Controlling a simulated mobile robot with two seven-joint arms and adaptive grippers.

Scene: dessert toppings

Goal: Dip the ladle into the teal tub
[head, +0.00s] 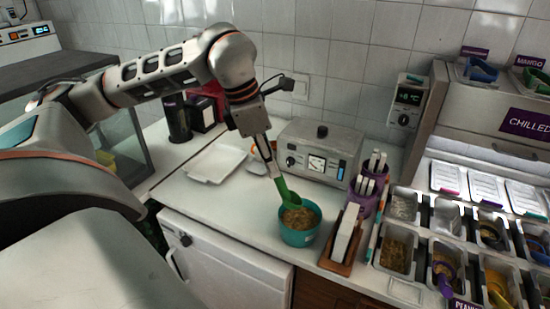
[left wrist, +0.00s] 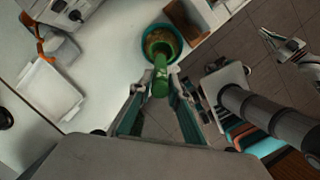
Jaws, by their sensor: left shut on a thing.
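The teal tub (head: 299,238) stands on the white counter near its front edge and holds a brown crumbly topping. It also shows in the left wrist view (left wrist: 147,33). The green ladle (head: 288,194) slants down with its lower end over the tub's mouth, overlapping the topping; I cannot tell how deep it reaches. Its green handle (left wrist: 160,75) is between my left fingertips in the left wrist view. My left gripper (head: 271,170) is shut on the ladle above and a little left of the tub. A metal gripper-like part (left wrist: 292,45), likely my right gripper, shows at the wrist view's right; its jaws are unclear.
A grey appliance (head: 318,150) with a dial stands behind the tub. A wooden holder (head: 340,258) with white cards and purple cups (head: 366,188) stand to the right, before several topping bins (head: 397,252). A white tray (head: 215,163) lies left, with bare counter between.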

